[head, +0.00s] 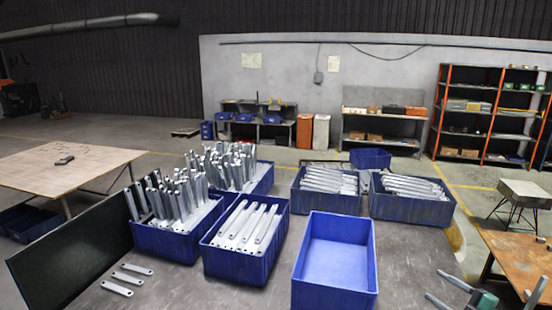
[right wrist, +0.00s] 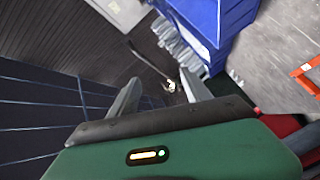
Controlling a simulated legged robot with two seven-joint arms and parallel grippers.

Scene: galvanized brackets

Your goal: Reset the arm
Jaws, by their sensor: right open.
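My right gripper (head: 488,288) is at the lower right corner of the head view, at the right of the table and apart from the crates. In the right wrist view its two grey fingers (right wrist: 160,88) are spread with nothing between them. My left gripper is not in view. Galvanized brackets stand upright in a blue crate (head: 172,246) at the left and in another behind it. Brackets lie in the front middle crate (head: 236,266) and in two back right crates (head: 330,204) (head: 410,210). Three loose brackets (head: 127,279) lie on the table at the left.
An empty blue crate (head: 336,268) stands at the front, left of my right gripper. A dark panel (head: 75,255) edges the table's left side. A wooden table (head: 65,170) stands far left, a brown worktop (head: 520,262) at the right. Bare table (head: 420,260) lies right of the empty crate.

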